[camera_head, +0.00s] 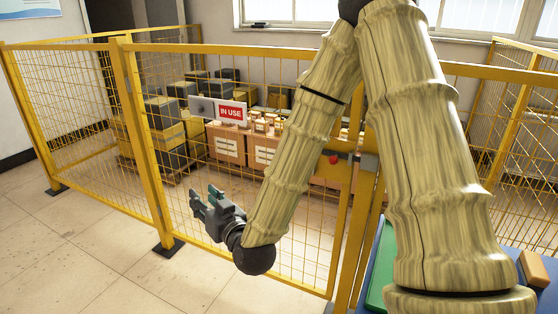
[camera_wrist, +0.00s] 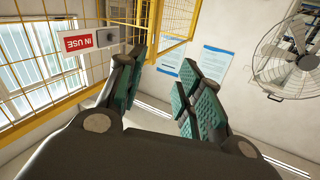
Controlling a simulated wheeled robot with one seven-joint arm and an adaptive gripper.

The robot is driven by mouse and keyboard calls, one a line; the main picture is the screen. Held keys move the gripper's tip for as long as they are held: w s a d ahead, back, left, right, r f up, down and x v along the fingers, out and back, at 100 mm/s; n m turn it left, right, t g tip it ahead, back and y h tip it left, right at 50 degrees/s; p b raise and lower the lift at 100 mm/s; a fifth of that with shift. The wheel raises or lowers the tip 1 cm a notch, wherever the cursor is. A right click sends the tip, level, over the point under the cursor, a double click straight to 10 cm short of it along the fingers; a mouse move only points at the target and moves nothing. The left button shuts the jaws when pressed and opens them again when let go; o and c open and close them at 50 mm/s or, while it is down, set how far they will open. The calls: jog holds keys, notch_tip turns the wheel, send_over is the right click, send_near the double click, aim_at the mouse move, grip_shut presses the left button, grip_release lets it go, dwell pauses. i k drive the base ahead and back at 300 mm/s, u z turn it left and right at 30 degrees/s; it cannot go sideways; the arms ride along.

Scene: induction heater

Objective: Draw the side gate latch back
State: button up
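The yellow mesh gate (camera_head: 290,225) stands closed or nearly so in the head view. At its right edge is a latch with a red knob (camera_head: 334,160), beside a grey plate (camera_head: 367,161) on the yellow post. The latch lies just right of my forearm, which may hide part of it. My gripper (camera_head: 203,203) is in front of the mesh, left of and lower than the latch, well apart from it. In the wrist view, my gripper's (camera_wrist: 158,85) teal-padded fingers are spread with nothing between them. The latch is not seen in the wrist view.
An IN USE sign plate (camera_head: 219,110) hangs on the mesh, and shows in the wrist view (camera_wrist: 92,40). Stacked boxes (camera_head: 228,147) stand behind the fence. A blue surface with a green tray (camera_head: 381,265) is at lower right. The floor at left is clear.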

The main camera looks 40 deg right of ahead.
aim_at(345, 160)
jog(key=u, duration=0.65)
jog(key=i, duration=0.9)
jog(key=z, duration=2.15)
